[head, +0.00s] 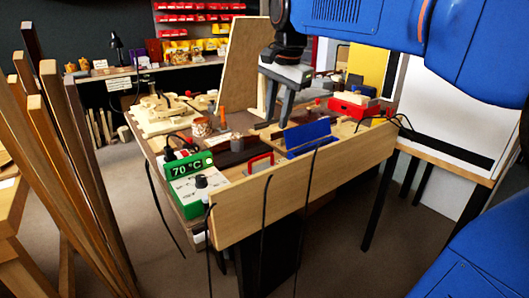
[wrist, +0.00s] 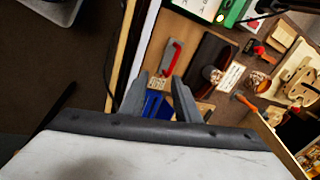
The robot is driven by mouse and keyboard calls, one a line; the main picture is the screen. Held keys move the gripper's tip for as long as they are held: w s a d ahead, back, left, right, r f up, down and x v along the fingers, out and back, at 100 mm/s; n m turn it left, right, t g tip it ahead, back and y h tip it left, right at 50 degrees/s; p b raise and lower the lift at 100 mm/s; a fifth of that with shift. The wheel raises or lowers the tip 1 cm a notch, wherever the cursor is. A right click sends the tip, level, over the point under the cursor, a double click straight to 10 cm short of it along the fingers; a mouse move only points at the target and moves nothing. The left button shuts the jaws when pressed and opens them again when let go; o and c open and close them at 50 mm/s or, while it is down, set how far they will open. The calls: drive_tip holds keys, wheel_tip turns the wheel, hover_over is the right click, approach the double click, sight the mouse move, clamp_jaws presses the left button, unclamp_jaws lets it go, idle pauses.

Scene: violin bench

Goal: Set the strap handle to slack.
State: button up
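A red handle (head: 260,163) stands on a small grey base near the bench's front edge. It also shows in the wrist view (wrist: 172,56), lying along its pale base. It may be the strap handle; I cannot tell slack from tight. My gripper (head: 274,126) hangs above the bench, behind the red handle and left of a blue panel-like object (head: 310,138). In the wrist view my gripper (wrist: 160,82) has its fingers apart with nothing held. The blue object (wrist: 156,104) shows beyond and between the fingers, partly hidden by them.
A green heater box (head: 190,165) reading 70 °C stands at the bench's front left corner. A red box (head: 352,108) sits at the right. A dark case (wrist: 208,60) lies beside the red handle. Wooden boards (head: 55,130) lean at the left, and black cables hang in front.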

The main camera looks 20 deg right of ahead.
drive_tip(key=w+a+r+m, duration=0.1)
drive_tip(key=w+r+m, duration=0.1)
drive_tip(key=w, duration=0.2)
approach(261, 156)
drive_tip(key=shift+g, duration=0.3)
drive_tip(key=f, duration=0.2)
drive_tip(key=w+f, duration=0.1)
drive_tip(key=f, duration=0.2)
drive_tip(key=w+f, duration=0.1)
drive_tip(key=f, duration=0.1)
drive_tip(key=shift+a+f, duration=0.15)
drive_tip(key=shift+a, duration=0.05)
clamp_jaws()
